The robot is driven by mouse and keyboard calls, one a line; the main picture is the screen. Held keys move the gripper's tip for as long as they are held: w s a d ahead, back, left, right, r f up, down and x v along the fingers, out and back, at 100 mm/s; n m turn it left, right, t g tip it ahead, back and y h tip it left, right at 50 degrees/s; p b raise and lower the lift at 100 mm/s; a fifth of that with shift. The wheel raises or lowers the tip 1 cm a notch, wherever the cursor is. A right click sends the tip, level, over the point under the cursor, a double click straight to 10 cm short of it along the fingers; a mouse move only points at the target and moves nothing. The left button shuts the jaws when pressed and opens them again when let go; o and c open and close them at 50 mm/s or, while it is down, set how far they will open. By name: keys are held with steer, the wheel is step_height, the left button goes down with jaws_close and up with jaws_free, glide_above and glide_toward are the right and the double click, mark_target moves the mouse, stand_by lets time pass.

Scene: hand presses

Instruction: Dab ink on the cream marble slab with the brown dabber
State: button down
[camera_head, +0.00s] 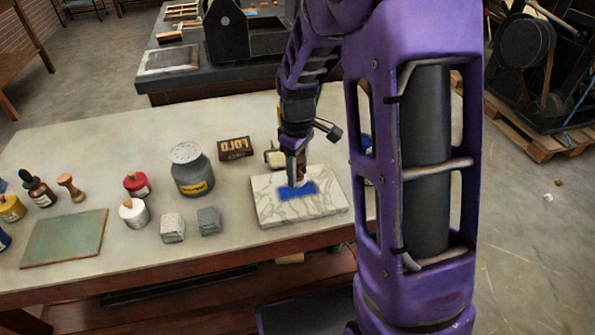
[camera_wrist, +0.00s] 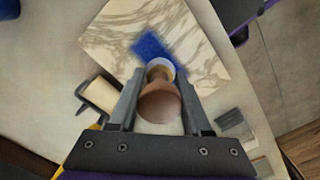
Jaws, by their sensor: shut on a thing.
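The cream marble slab (camera_head: 328,205) with grey-brown veins lies flat near the right part of the table; it fills the upper middle of the wrist view (camera_wrist: 200,50). A blue ink patch (camera_head: 297,192) is on the slab's upper face, also in the wrist view (camera_wrist: 149,45). My gripper (camera_head: 293,178) points down over the slab. In the wrist view its fingers (camera_wrist: 160,110) are shut on the brown dabber (camera_wrist: 160,104) by its rounded handle. The dabber's pale head is at the edge of the blue patch; I cannot tell whether it touches the slab.
A cream roller (camera_wrist: 101,95) lies beside the slab. A FOLD type block (camera_head: 234,149), a grey shaker jar (camera_head: 191,172) and two grey blocks (camera_head: 172,229) stand to the left. Farther left are bottles, a wooden-handled tool (camera_head: 69,186) and a green slab (camera_head: 65,238).

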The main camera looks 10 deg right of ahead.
steer(key=shift+r+p, duration=1.4)
steer(key=shift+r, duration=0.75)
